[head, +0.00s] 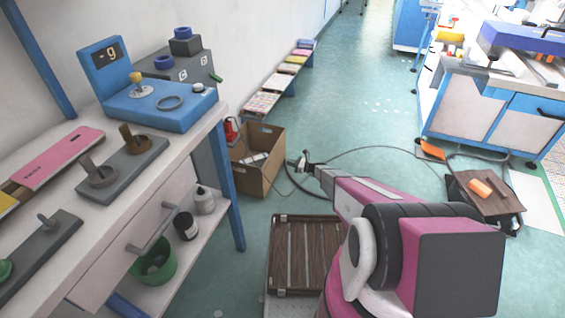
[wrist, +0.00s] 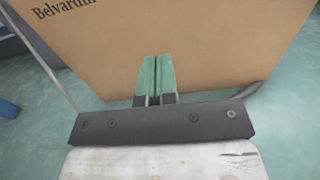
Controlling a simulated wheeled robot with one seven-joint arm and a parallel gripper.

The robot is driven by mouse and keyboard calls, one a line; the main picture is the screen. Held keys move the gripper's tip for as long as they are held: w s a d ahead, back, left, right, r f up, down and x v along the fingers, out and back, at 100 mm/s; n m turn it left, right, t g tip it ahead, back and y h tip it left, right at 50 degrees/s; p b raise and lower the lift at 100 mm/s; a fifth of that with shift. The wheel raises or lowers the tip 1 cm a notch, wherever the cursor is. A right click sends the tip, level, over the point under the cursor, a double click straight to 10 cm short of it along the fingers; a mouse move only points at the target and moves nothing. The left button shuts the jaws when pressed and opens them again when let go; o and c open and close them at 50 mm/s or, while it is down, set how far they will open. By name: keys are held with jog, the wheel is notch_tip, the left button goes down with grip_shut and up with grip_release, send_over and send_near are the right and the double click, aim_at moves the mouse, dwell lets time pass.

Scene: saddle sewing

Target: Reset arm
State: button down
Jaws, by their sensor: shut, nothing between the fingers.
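My arm, pink and dark grey, reaches forward from the bottom right of the head view. My gripper (head: 298,163) is small there, just right of the cardboard box (head: 257,180) on the floor. In the wrist view my gripper's green fingers (wrist: 156,76) are together with nothing between them. They point at the brown box wall (wrist: 210,45), which has dark lettering at its upper left. I cannot tell whether the fingertips touch the box.
A white workbench (head: 150,190) with a blue scale (head: 160,105) stands at left. A slatted brown panel (head: 306,255) is on the floor near my arm. The floor beyond is open.

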jog(key=v, duration=0.6)
jog(key=s+r+n+g+h, duration=0.6)
jog(key=s+r+n, duration=0.4)
jog(key=s+r, duration=0.8)
jog(key=s+d+r+n+h, duration=0.5)
jog(key=s+d+r, duration=0.1)
jog(key=s+r, duration=0.4)
jog(key=s+d+r+n+h, duration=0.6)
jog(key=s+r, duration=0.5)
jog(key=shift+s+r+n, duration=0.25)
jog(key=shift+s+n, duration=0.05)
jog(key=shift+s, duration=0.05)
